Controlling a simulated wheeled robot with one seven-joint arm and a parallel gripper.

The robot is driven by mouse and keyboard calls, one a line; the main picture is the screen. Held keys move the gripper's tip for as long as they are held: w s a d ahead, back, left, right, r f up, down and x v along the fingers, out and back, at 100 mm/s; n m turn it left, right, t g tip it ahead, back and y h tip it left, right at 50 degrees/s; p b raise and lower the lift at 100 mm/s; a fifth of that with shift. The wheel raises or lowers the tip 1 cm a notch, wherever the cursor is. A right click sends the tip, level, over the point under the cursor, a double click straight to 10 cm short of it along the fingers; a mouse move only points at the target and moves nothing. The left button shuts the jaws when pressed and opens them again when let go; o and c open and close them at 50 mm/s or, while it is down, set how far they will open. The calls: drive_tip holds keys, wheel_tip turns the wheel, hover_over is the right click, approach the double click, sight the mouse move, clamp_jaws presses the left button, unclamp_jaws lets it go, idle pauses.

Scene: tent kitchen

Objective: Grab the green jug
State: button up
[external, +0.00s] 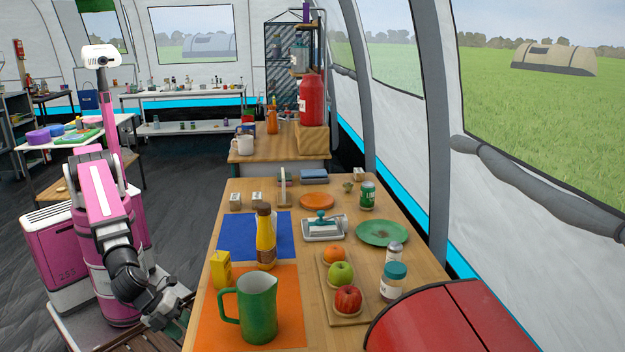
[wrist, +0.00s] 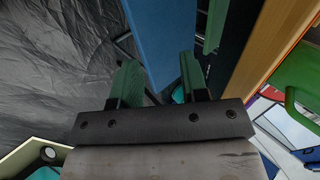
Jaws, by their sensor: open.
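The green jug (external: 258,310) stands upright on the orange mat (external: 292,322) at the near left of the table, its handle toward the left. Part of it, with the handle, shows at the right edge of the wrist view (wrist: 301,75). My gripper (external: 178,312) is low beside the table's left edge, left of the jug and apart from it. In the wrist view my gripper (wrist: 158,66) has its two green fingers spread with nothing held between them. Its fingertips are hard to make out in the external view.
A yellow box (external: 221,270) and a yellow bottle (external: 266,240) stand behind the jug. A board with fruit (external: 345,318) lies to its right, and a red rounded object (external: 450,322) fills the near right. The table edge (wrist: 262,60) lies between gripper and jug.

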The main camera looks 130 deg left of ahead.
drive_tip(key=w+d+r+m+t, duration=0.4)
drive_tip(key=d+r+m, duration=0.1)
drive_tip(key=d+r, duration=0.1)
drive_tip(key=m+t, duration=0.7)
drive_tip(key=m, duration=1.2)
approach(220, 309)
drive_tip(key=shift+s+a+f, duration=0.55)
drive_tip(key=shift+s+a, duration=0.1)
drive_tip(key=shift+a, duration=0.05)
drive_tip(key=shift+w+a, duration=0.1)
drive_tip(key=shift+w, duration=0.35)
drive_tip(key=x, duration=0.4)
drive_tip(key=shift+w, duration=0.45)
drive_tip(key=x, duration=0.5)
drive_tip(key=shift+w+d+r, duration=0.2)
drive_tip(key=shift+d, duration=0.15)
clamp_jaws()
